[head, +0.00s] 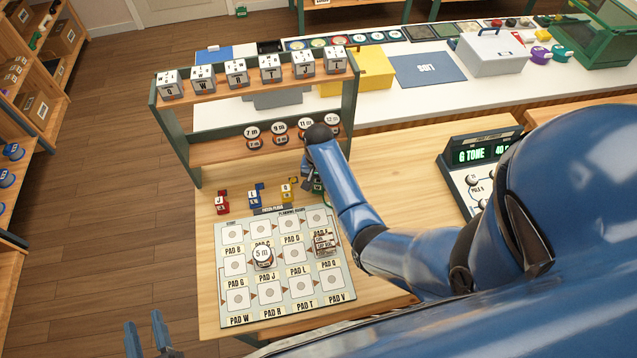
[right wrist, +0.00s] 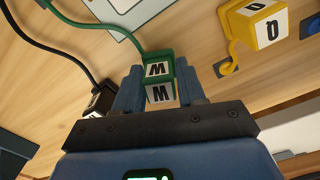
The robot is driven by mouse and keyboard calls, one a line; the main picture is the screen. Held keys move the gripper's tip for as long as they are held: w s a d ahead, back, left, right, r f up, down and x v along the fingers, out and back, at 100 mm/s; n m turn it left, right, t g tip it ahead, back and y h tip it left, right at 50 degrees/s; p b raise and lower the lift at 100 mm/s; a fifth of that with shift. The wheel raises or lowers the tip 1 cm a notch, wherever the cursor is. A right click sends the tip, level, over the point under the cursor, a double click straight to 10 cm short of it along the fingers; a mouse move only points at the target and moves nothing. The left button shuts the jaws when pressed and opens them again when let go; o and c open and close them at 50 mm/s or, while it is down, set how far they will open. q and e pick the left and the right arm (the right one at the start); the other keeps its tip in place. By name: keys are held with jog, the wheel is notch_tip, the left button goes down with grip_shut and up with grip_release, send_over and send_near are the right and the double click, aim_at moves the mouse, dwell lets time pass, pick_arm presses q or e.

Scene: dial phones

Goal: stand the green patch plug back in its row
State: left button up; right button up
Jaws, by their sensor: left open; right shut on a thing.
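The green patch plug (right wrist: 158,72), marked W on its visible faces, sits between the fingers of my right gripper (right wrist: 160,92). A green cable runs from it to the upper left in the right wrist view. In the head view only a bit of green shows beside the right gripper (head: 312,184), at the right end of the plug row; my arm hides the rest. The red plug (head: 221,203), blue plug (head: 256,197) and yellow plug (head: 290,192) stand in that row. I cannot tell whether the green plug touches the table. My left gripper (head: 150,338) is open and empty at the lower left.
The pad board (head: 285,311) lies just in front of the row, with a 5 m disc (head: 262,255) on it. A shelf (head: 197,150) with lettered cubes stands behind. In the wrist view, a black plug (right wrist: 101,100) and the yellow plug (right wrist: 257,24) flank the green one.

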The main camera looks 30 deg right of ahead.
jog(key=shift+f, duration=0.35)
jog(key=shift+f, duration=0.2)
jog(key=o, duration=1.1)
jog(key=shift+c, duration=0.2)
jog(key=shift+r, duration=0.15)
